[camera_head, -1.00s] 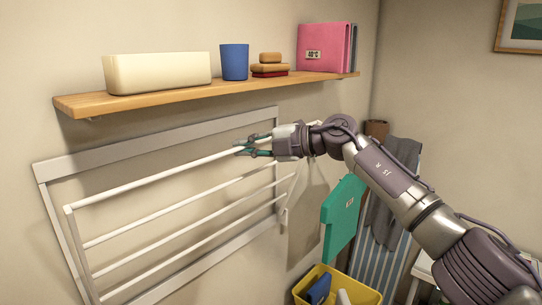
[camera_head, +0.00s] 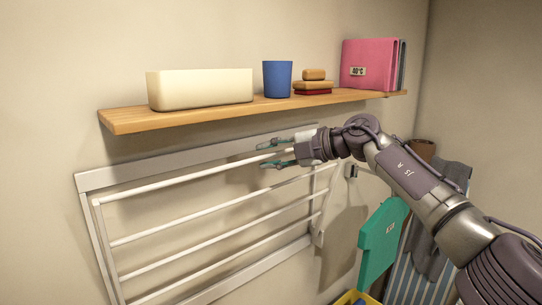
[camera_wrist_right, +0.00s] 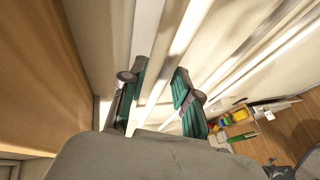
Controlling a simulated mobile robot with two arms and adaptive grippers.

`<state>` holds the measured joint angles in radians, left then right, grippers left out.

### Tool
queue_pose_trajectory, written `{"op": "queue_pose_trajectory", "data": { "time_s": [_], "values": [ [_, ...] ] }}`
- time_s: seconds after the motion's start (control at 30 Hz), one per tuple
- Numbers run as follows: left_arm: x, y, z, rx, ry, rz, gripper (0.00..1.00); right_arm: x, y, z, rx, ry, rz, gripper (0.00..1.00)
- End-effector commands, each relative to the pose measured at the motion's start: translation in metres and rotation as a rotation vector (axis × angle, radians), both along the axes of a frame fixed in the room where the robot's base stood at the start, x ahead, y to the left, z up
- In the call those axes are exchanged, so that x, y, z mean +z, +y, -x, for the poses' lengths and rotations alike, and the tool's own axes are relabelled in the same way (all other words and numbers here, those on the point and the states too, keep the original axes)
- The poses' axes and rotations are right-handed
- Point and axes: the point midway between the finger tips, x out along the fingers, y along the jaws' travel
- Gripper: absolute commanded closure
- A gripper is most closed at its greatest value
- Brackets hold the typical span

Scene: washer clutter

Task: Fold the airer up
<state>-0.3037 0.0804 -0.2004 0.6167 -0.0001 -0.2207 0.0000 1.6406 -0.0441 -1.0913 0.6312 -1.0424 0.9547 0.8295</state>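The white airer's wall frame (camera_head: 150,166) is fixed to the wall below the shelf. Its hinged rack of several bars hangs close in front of the frame, tilted, with the top bar (camera_head: 190,177) a little below the frame's top board. My right gripper (camera_head: 268,156) is at the right part of this top bar, one teal finger above it and one below. In the right wrist view the two fingers (camera_wrist_right: 155,92) are apart, with a white bar running between them. Whether they touch it cannot be told. My left gripper is not in view.
A wooden shelf (camera_head: 130,118) just above holds a cream box (camera_head: 200,88), a blue cup (camera_head: 277,79), small stacked items (camera_head: 313,82) and a pink binder (camera_head: 366,64). At right are a teal board (camera_head: 382,240), hanging grey cloth (camera_head: 437,215) and a yellow bin (camera_head: 343,298).

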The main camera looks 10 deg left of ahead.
Motion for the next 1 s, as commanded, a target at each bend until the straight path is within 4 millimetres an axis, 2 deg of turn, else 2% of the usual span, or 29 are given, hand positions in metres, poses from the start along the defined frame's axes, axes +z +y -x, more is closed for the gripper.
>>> {"op": "queue_pose_trajectory", "data": {
  "time_s": [0.37,0.47,0.8,1.0],
  "values": [
    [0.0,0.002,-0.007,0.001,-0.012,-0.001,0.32,0.001,-0.006,0.0,0.0,-0.001,0.0,0.64],
    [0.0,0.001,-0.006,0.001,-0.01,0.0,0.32,0.005,-0.018,0.002,-0.002,-0.001,0.001,0.64],
    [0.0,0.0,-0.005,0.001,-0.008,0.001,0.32,0.026,-0.083,0.017,-0.001,0.0,0.001,0.64],
    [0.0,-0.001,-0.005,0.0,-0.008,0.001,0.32,0.034,-0.106,0.023,0.001,0.001,0.001,0.64]
  ]
}}
